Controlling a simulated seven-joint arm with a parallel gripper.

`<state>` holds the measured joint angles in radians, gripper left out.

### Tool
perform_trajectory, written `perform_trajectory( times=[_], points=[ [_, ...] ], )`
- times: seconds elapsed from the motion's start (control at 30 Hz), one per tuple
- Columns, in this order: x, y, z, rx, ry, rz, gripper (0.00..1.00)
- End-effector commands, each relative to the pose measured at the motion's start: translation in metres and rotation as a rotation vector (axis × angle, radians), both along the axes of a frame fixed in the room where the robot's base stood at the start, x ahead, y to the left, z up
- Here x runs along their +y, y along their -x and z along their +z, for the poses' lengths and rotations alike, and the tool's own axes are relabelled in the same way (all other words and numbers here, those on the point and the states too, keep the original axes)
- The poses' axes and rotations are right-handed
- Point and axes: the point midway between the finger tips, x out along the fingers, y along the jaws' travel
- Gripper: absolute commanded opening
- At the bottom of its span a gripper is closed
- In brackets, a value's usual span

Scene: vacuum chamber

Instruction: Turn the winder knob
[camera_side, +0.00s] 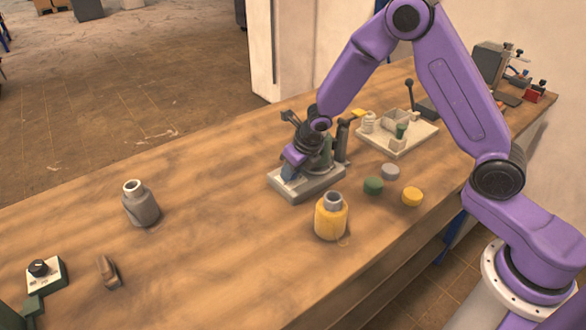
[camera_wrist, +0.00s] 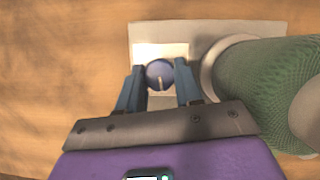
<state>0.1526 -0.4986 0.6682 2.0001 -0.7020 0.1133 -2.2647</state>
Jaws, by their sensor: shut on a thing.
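The winder knob (camera_wrist: 159,73) is a round blue knob with a light pointer line. It sits over a pale plate on the grey device base (camera_side: 306,188). A green mesh cylinder (camera_wrist: 265,85) stands just right of the knob in the wrist view. My gripper (camera_wrist: 160,80) is shut on the knob, one blue finger at each side of it. In the side view, my gripper (camera_side: 289,172) is low over the left part of the device base. The knob is hidden there by my gripper.
A yellow bottle (camera_side: 331,217) stands in front of the device, with green (camera_side: 373,185), grey (camera_side: 390,171) and yellow (camera_side: 412,196) caps to its right. A pale tray (camera_side: 400,141) with small items is behind. A grey bottle (camera_side: 141,204) stands left; table between is clear.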

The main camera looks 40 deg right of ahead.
Motion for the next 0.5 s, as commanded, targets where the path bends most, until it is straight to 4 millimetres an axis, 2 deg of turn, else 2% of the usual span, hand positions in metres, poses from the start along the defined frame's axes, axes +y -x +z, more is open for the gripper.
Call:
perform_trajectory(
  times=[0.5],
  points=[
    [0.0018, 0.0002, 0.0003, 0.0, 0.001, -0.199, 0.04]
  ],
)
